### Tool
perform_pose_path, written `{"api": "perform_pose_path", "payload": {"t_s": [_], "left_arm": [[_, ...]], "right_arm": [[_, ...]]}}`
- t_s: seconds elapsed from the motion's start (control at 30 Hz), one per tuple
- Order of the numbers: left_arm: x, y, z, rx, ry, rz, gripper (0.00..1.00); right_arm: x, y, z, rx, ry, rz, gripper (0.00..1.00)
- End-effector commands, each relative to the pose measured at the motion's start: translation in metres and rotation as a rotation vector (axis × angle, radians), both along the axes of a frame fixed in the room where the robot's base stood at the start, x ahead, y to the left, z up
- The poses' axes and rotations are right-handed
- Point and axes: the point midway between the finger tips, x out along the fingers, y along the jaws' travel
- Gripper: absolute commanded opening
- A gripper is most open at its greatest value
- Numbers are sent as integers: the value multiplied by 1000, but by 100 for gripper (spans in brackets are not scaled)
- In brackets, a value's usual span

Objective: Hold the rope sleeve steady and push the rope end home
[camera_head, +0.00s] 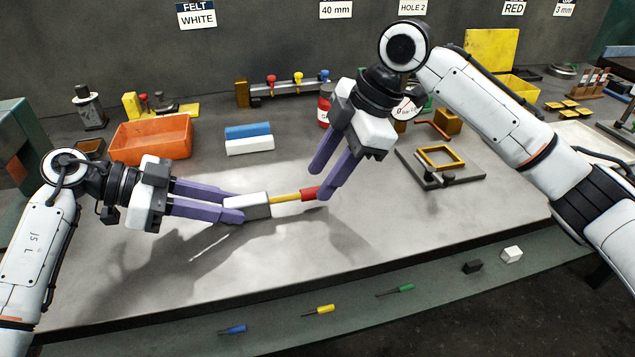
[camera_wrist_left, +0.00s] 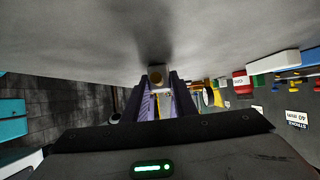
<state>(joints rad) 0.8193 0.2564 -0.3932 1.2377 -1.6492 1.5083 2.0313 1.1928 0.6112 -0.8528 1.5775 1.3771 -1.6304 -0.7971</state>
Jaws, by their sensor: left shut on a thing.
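The rope sleeve (camera_head: 250,205) is a pale grey block above the middle of the bench. My left gripper (camera_head: 237,207) is shut on its left end; the sleeve also shows between the fingers in the left wrist view (camera_wrist_left: 157,70). A yellow rope (camera_head: 285,198) comes out of the sleeve's right side and ends in a red tip (camera_head: 309,193). How deep the rope sits inside is hidden. My right gripper (camera_head: 319,184) is open, its fingers apart and pointing down. Its nearer fingertip is at the right end of the red tip; I cannot tell whether they touch.
An orange bin (camera_head: 151,139) stands behind my left gripper. Blue and white blocks (camera_head: 249,140) lie behind the sleeve. A black fixture with a yellow frame (camera_head: 440,160) stands right of my right gripper. The front middle of the bench (camera_head: 330,235) is clear.

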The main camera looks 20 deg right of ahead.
Motion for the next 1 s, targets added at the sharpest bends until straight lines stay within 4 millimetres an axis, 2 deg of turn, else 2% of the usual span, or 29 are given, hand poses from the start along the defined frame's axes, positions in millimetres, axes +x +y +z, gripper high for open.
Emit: {"api": "perform_pose_path", "payload": {"t_s": [0.1,0.2,0.57,0.8,1.0], "left_arm": [[0,0,1,-2,-1,0,12],[0,0,1,-2,-1,0,12],[0,0,1,-2,-1,0,12],[0,0,1,-2,-1,0,12],[0,0,1,-2,-1,0,12]], "right_arm": [[3,7,-16,0,2,0,37],[5,10,-23,0,0,-1,37],[6,12,-28,1,-1,-1,37],[6,12,-28,1,-1,-1,0],[6,14,-28,2,-1,0,0]]}}
